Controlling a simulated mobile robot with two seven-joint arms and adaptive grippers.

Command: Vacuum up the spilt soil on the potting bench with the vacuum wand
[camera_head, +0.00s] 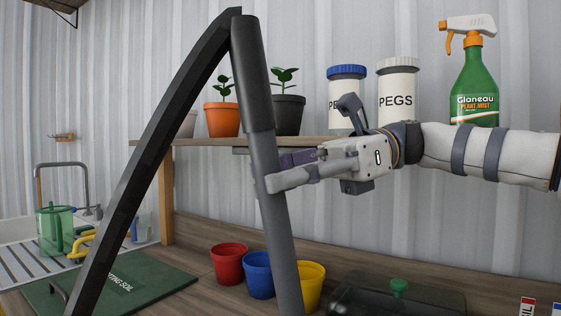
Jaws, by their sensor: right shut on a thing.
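The vacuum wand (262,150) is a long grey tube, nearly upright and tilted slightly, its top leaning left. A black hose (160,140) joins its top and arcs down to the lower left. My right gripper (278,178) comes in from the right and is shut on the wand around its middle. The wand's lower end is below the picture. The potting bench (200,297) shows along the bottom. I see no spilt soil in this view. My left gripper is not in view.
Red (229,265), blue (257,275) and yellow (311,287) pots stand close behind the wand. A shelf (205,141) holds plants, peg jars and a spray bottle (475,85).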

